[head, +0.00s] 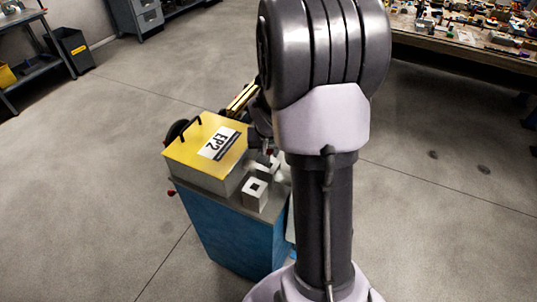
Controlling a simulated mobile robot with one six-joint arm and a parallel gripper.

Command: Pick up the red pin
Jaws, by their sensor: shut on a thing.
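A blue cart (240,236) with a grey top stands at the centre, carrying a yellow-topped box (190,150) labelled EP2. My gripper (264,138) is low over the cart's far right part, beside the box, and mostly hidden behind my arm. A small bit of red at the gripper looks like the red pin (270,152). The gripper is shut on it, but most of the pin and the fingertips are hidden. Another red knob-like piece (172,193) sticks out at the cart's left side.
A pale square block with a hole (256,194) stands on the cart's front right, with other grey parts behind it. A cluttered workbench (470,40) is at the upper right. A dark bin (70,48) and shelving are at the upper left. The floor between is clear.

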